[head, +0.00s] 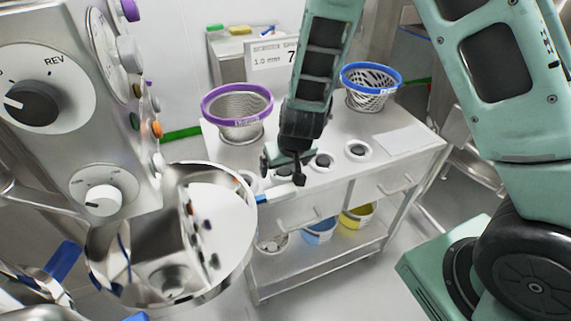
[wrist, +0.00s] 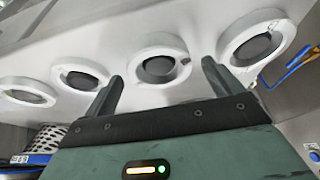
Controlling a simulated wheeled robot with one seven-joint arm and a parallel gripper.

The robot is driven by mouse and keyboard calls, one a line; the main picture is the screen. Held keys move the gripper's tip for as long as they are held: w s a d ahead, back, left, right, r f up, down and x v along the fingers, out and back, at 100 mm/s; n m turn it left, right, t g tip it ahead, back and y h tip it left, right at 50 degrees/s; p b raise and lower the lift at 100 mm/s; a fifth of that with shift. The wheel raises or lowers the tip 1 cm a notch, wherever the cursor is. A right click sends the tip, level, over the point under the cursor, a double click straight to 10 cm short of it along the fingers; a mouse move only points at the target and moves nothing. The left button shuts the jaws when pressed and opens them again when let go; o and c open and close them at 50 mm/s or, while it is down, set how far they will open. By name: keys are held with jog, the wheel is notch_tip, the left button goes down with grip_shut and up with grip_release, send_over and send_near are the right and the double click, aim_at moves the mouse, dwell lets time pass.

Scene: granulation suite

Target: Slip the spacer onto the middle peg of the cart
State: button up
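The cart (head: 325,185) has a row of white rings with dark round centres along its front top edge. One ring (head: 357,150) and another (head: 322,162) show clearly in the head view; others are partly hidden by my gripper. In the wrist view, one ring (wrist: 146,47) lies beyond and between my fingertips, with a larger one (wrist: 231,42) to its right and two more to its left. I cannot tell the spacer apart from the peg collars. My gripper (wrist: 160,80) has its fingers apart, with nothing visibly clamped; its tips are hidden in the head view.
A purple-rimmed basket (head: 238,107) and a blue-rimmed basket (head: 371,86) stand on the cart. A blue-and-white handled tool (head: 280,192) lies at the cart's front left. A steel bowl machine (head: 165,240) with a knob panel (head: 75,100) is close on the left. Blue and yellow buckets sit below.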

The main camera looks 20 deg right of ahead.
jog(key=p+v, duration=0.7)
jog(key=v, duration=1)
jog(key=shift+s+r+p, duration=0.15)
jog(key=shift+p, duration=0.25)
jog(key=shift+a, duration=0.1)
